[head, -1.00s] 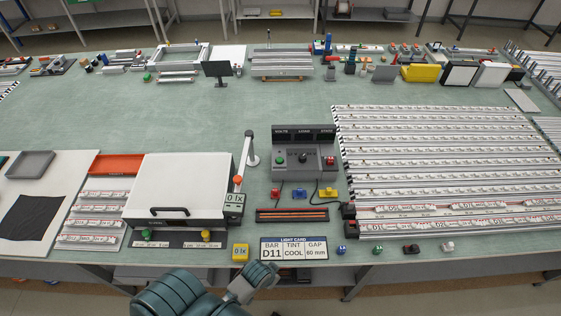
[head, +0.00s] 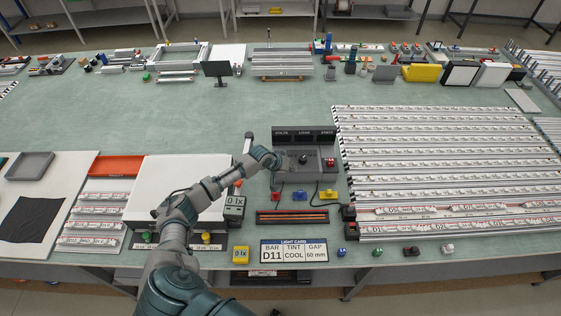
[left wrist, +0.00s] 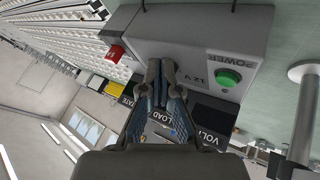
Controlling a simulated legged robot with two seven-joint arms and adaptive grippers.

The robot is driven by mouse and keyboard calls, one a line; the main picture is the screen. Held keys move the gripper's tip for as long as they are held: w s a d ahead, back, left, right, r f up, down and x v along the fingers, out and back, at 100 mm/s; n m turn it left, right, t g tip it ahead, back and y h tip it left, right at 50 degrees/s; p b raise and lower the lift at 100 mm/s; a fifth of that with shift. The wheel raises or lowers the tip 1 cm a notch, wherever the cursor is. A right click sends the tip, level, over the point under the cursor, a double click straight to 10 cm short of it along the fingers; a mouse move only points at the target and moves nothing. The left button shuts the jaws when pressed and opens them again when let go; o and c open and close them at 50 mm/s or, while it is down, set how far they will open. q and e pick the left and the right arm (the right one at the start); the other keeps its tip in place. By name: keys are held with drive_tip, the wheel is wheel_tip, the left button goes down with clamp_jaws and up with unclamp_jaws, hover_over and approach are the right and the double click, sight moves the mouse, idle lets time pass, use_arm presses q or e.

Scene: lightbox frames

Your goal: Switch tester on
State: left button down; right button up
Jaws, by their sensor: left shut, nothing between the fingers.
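The tester (head: 318,150) is a grey console with dark VOLTS, LOAD and STATE displays along its back. A red button (head: 330,163) sits on its right side and a dark knob in the middle. In the left wrist view the green button (left wrist: 228,77) stands on the console beside the POWER label, and the red button (left wrist: 116,52) is on the other side. My left gripper (head: 274,161) is shut and empty over the console's left part, covering the green button in the head view. In the wrist view its fingertips (left wrist: 160,76) are beside the green button, apart from it. My right gripper is not in view.
A white lightbox (head: 185,180) lies under my left arm. A post (head: 248,142) stands left of the tester. Long bars (head: 440,160) fill the right.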

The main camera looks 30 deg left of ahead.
use_arm(q)
drive_tip(key=w+a+r+n+t, duration=0.1)
drive_tip(key=w+a+r+n, duration=0.25)
drive_tip(key=a+r, duration=0.4)
drive_tip(key=shift+m+t+y, duration=0.3)
drive_tip(key=shift+m+y, duration=0.05)
drive_tip(key=shift+y, duration=0.15)
drive_tip(key=f+b, duration=0.1)
drive_tip(key=f, duration=0.1)
drive_tip(key=a+f+b, duration=0.1)
drive_tip(key=f+b, duration=0.1)
drive_tip(key=f, duration=0.1)
drive_tip(key=w+f+b, duration=0.1)
drive_tip(key=f+b, duration=0.1)
drive_tip(key=f, duration=0.1)
drive_tip(key=shift+a+f, duration=0.2)
drive_tip(key=shift+a, duration=0.05)
drive_tip(key=shift+d+f+b, duration=0.15)
drive_tip(key=shift+f+b, duration=0.3)
drive_tip(key=shift+f, duration=0.2)
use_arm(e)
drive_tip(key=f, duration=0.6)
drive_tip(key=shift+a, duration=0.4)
use_arm(q)
drive_tip(key=shift+a, duration=0.2)
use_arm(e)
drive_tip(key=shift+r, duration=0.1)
